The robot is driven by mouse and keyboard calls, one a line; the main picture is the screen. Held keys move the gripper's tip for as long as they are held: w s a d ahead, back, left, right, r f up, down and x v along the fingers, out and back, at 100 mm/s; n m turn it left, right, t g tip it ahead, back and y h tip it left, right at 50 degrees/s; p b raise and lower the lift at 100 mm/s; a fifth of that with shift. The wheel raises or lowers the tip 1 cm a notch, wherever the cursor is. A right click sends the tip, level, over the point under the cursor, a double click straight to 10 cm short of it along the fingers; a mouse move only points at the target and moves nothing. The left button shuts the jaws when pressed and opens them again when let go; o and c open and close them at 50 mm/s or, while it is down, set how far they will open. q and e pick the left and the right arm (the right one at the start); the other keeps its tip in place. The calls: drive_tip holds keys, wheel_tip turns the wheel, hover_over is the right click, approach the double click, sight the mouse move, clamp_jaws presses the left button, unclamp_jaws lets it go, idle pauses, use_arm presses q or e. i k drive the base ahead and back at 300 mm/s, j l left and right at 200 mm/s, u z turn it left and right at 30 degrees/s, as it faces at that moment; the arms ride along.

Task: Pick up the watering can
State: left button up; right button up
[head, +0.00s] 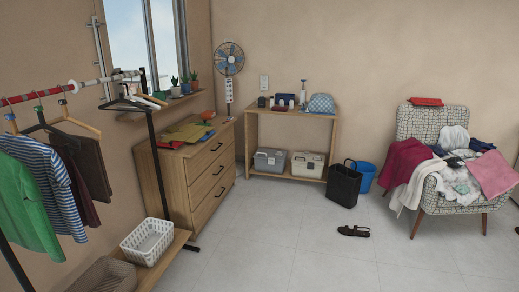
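I cannot make out a watering can in the head view. Small potted plants (184,84) stand on the window shelf (135,116) at the upper left. The wooden side table (290,112) at the back wall carries a patterned blue item (321,103), a white bottle-like item (303,91) and other small things I cannot identify. Neither of my grippers is in view.
A dresser (178,183), clothes rack (155,160) and white basket (147,241) stand left. A black bag (343,185) and blue bin (364,176) stand near the table. A laundry-covered armchair (416,125) is right. A dark shoe (354,231) lies on otherwise open floor.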

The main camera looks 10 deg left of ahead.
sight(160, 95)
drive_tip(key=i+j+u, duration=0.1)
drive_tip(key=i+u, duration=0.15)
drive_tip(key=i, duration=0.7)
drive_tip(key=i+l+u, duration=0.25)
drive_tip(key=i, duration=0.7)
drive_tip(key=j, duration=0.1)
